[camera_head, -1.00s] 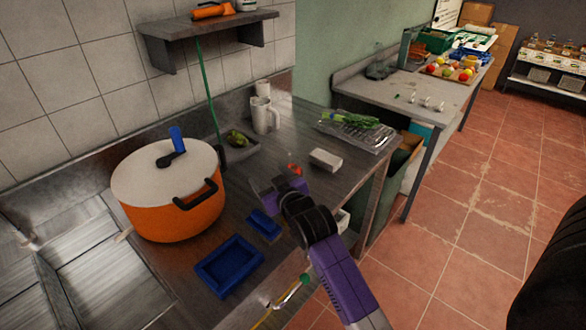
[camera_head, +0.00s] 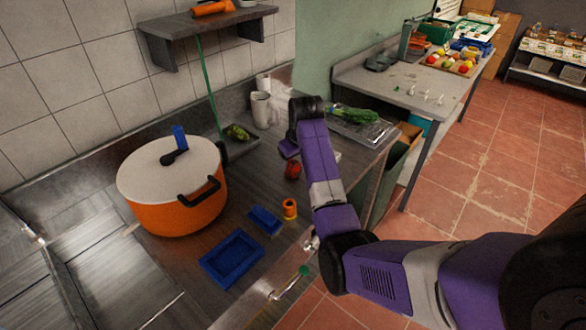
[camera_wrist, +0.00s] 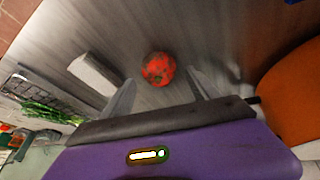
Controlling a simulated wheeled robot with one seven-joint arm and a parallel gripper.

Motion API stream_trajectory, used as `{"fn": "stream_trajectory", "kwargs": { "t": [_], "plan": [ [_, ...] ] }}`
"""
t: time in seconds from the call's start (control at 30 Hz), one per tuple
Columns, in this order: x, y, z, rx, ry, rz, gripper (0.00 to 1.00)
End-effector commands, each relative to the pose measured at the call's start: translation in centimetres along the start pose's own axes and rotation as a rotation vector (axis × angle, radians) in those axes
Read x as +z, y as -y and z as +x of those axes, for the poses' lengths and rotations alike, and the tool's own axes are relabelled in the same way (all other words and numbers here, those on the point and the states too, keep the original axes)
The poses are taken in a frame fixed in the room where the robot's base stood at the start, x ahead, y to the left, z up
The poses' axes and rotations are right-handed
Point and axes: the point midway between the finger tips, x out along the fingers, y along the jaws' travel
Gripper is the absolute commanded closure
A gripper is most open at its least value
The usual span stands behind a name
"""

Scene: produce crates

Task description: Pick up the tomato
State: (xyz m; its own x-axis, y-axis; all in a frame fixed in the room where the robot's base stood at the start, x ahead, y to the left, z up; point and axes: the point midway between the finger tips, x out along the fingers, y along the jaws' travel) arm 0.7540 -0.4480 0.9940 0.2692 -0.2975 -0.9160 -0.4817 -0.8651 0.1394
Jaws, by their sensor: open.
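The tomato (camera_head: 292,170) is red with dark patches and sits on the metal counter (camera_head: 262,190). In the wrist view the tomato (camera_wrist: 158,69) lies just beyond the fingertips, between their lines. My gripper (camera_head: 289,150) is above and just behind the tomato in the head view, partly hidden by my wrist. In the wrist view my gripper (camera_wrist: 160,88) shows two fingers spread apart with nothing between them. I cannot tell the exact height of the fingers over the counter.
An orange pot (camera_head: 175,205) with a white lid stands at left. Blue trays (camera_head: 232,262) and a small orange item (camera_head: 290,209) are near the front edge. A white block (camera_wrist: 94,73) lies beside the tomato. Leafy greens (camera_head: 357,116) and a cup (camera_head: 261,108) are farther back.

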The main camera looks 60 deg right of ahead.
Motion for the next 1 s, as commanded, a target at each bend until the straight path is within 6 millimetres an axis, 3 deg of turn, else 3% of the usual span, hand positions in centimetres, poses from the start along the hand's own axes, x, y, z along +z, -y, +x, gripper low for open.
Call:
{"fn": "stream_trajectory", "kwargs": {
  "t": [0.5, 0.8, 1.0],
  "plan": [
    [0.1, -0.3, 5.6, 0.000, -0.001, 0.001, 0.30],
    [0.1, -0.3, 6.0, 0.001, -0.003, 0.001, 0.30],
    [0.1, -0.3, 6.0, 0.001, -0.003, 0.001, 0.67]
  ]
}}
